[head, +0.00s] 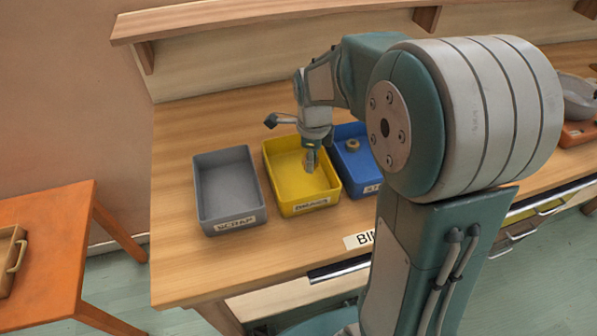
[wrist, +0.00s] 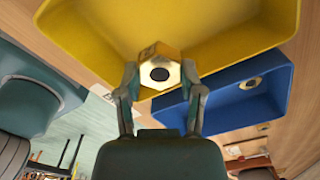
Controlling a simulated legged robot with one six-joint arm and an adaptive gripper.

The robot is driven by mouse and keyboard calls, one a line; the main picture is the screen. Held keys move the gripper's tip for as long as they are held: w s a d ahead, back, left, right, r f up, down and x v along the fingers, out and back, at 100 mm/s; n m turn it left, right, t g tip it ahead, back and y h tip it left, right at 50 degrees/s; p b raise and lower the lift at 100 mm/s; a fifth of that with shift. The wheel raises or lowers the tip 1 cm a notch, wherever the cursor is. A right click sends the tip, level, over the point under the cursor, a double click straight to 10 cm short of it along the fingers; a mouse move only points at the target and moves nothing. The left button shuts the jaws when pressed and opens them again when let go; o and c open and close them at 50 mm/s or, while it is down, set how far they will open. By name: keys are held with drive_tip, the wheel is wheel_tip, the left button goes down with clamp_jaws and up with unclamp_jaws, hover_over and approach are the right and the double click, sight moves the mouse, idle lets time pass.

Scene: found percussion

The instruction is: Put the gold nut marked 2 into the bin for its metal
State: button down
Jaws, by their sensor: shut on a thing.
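My gripper (head: 310,163) points down over the inside of the yellow bin (head: 273,166). In the wrist view its two fingers (wrist: 160,85) are shut on a gold six-sided nut (wrist: 174,88) with a dark round hole. A pale mark shows on the nut's side, but I cannot read its number. The yellow bin (wrist: 120,60) lies behind the nut in that view. Its front label seems to read BRASS, though it is blurred. I cannot tell how far the nut is above the bin's floor.
A grey bin (head: 228,172) with a label like SCRAP stands left, looking empty. A blue bin (head: 352,178) stands right with another nut (head: 352,146) inside; my arm hides part of it. Bare wooden bench (head: 180,270) lies in front; a shelf (head: 270,16) runs above the back.

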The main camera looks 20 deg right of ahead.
sight(300, 179)
drive_tip(key=f, duration=0.1)
drive_tip(key=w+a+f, duration=0.1)
drive_tip(key=shift+w+a+f, duration=0.2)
drive_tip(key=shift+w+f, duration=0.05)
drive_tip(key=shift+f, duration=0.05)
drive_tip(key=shift+w+f, duration=0.25)
drive_tip(key=shift+f, duration=0.2)
drive_tip(key=shift+w+a+f, duration=0.1)
drive_tip(key=shift+a+f, duration=0.1)
drive_tip(key=shift+f, duration=0.7)
drive_tip(key=shift+w+a+f, duration=0.1)
drive_tip(key=shift+a+f, duration=0.1)
drive_tip(key=shift+f, duration=0.7)
drive_tip(key=shift+f, duration=0.1)
drive_tip(key=shift+c, duration=1.1)
unclamp_jaws()
drive_tip(key=shift+d, duration=0.1)
